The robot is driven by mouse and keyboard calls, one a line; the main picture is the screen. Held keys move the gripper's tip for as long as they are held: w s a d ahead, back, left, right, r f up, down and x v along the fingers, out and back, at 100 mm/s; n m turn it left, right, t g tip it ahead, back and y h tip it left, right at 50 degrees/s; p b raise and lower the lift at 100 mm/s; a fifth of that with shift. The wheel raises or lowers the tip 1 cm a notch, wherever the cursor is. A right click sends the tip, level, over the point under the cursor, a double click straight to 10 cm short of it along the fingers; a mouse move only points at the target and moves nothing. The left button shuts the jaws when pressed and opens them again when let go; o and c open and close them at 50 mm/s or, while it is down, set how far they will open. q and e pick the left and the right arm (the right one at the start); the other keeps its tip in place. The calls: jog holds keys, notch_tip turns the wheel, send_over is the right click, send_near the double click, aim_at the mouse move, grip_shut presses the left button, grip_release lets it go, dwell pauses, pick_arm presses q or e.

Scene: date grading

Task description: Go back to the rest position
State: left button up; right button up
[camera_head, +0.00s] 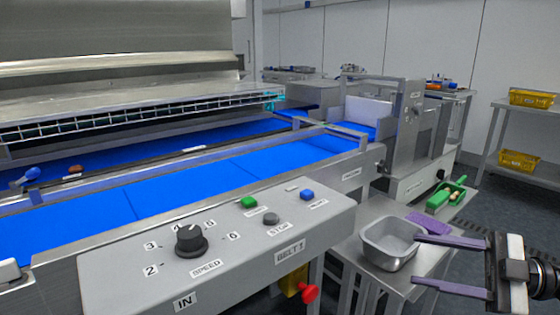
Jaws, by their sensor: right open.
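My right gripper (432,262) shows at the lower right. Its two purple fingers point left and are spread apart, with nothing between them. The upper fingertip lies in line with the rim of a metal bin (368,256) on a small steel table; I cannot tell whether they touch. My left gripper is not clearly in view; only a small blue and dark piece (30,175) shows at the left edge of the belt, and I cannot tell what it is.
A control panel (130,262) with a speed knob (190,240) and buttons stands in front of the blue belt (190,188). A red knob (309,292) sticks out below it. A green scoop (445,198) lies behind the bin. Yellow crates (531,98) stand on a shelf at right.

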jog(key=w+d+r+m+t+h, duration=0.3)
jog(key=w+d+m+t+h, duration=0.15)
jog(key=w+d+t, duration=0.2)
jog(key=w+d+r+m+t+h, duration=0.35)
jog(key=w+d+t+h, duration=0.25)
jog(key=d, duration=0.2)
jog(key=d+f+m+g+h, duration=0.35)
jog(key=d+f+h, duration=0.2)
jog(key=d, duration=0.25)
jog(key=d+f+m+g+h, duration=0.2)
jog(key=d+f+m+h, duration=0.3)
jog(key=d+h, duration=0.3)
jog(key=s+a+f+g+y, duration=0.1)
jog(key=s+a+f+y, duration=0.3)
jog(key=a+f, duration=0.5)
jog(key=s+a+f+g+y, duration=0.1)
jog(key=s+a+f, duration=0.6)
jog(key=a+f, duration=0.3)
jog(key=s+a+f+g+y, duration=0.25)
jog(key=s+a+f, duration=0.25)
jog(key=a+f, duration=0.4)
jog(key=s+a+f+m+y, duration=0.2)
jog(key=s+a+f+y, duration=0.1)
jog(key=s+a, duration=1.25)
notch_tip(320, 180, up, 7)
jog(key=a+g+p, duration=0.1)
jog(key=p, duration=0.8)
jog(key=shift+s+a, duration=0.2)
jog(key=shift+s, duration=0.2)
